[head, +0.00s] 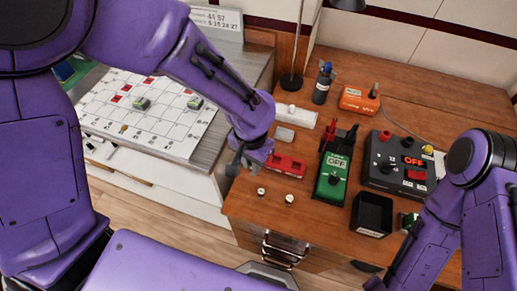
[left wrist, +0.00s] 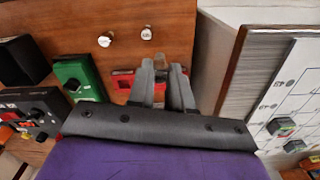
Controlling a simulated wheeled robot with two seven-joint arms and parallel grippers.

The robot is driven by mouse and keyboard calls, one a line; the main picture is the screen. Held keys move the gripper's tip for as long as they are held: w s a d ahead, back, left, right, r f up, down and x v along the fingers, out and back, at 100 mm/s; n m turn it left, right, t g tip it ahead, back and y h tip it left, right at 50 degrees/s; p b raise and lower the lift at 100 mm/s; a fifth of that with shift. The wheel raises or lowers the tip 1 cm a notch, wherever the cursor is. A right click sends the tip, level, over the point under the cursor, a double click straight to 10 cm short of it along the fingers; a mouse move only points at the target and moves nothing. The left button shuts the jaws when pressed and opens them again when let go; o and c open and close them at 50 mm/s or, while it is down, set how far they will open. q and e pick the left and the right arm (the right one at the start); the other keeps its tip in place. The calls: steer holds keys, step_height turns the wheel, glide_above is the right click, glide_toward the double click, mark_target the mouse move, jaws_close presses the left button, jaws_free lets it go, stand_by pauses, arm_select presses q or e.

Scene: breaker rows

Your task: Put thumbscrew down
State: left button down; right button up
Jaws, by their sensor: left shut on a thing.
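My left gripper (head: 240,166) is over the front left part of the wooden bench, near its left edge. In the left wrist view, its fingers (left wrist: 168,72) are close together, shut on the thumbscrew, which is small and mostly hidden between the tips. Two small silver round-headed pieces stand on the bench in front of the red block: one at the left (head: 261,192) and one at the right (head: 289,199). My right arm comes in at the lower right. Its gripper is too cut off to read.
A red block (head: 286,165), green meter (head: 333,176), black open box (head: 372,214) and dark control box (head: 398,160) stand on the bench (head: 253,207). A gridded white board (head: 150,118) lies on the left counter. Bare wood surrounds the silver pieces.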

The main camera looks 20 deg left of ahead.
arm_select(q)
steer(key=w+a+f, duration=0.1)
steer(key=w+f, duration=0.2)
steer(key=w, duration=0.1)
steer(key=w+a+f+p, duration=0.1)
steer(key=w+f, duration=0.2)
steer(key=w, duration=0.1)
steer(key=w+a+f+p, duration=0.1)
steer(key=w+f, duration=0.2)
steer(key=w, duration=0.1)
steer(key=shift+w+f, duration=0.35)
steer(key=shift+w, duration=0.05)
steer(key=f+p, duration=0.2)
steer(key=f, duration=0.1)
steer(key=shift+w+f, duration=0.15)
steer(key=shift+w, duration=0.05)
steer(key=shift+f, duration=0.25)
steer(key=c, duration=1)
jaws_free()
steer(key=shift+c, duration=0.2)
arm_select(e)
steer(key=r, duration=0.4)
steer(key=shift+w+a+r, duration=0.1)
steer(key=shift+w+r, duration=0.1)
steer(key=shift+r, duration=0.05)
arm_select(q)
steer(key=shift+r, duration=0.1)
arm_select(e)
steer(key=shift+r, duration=0.1)
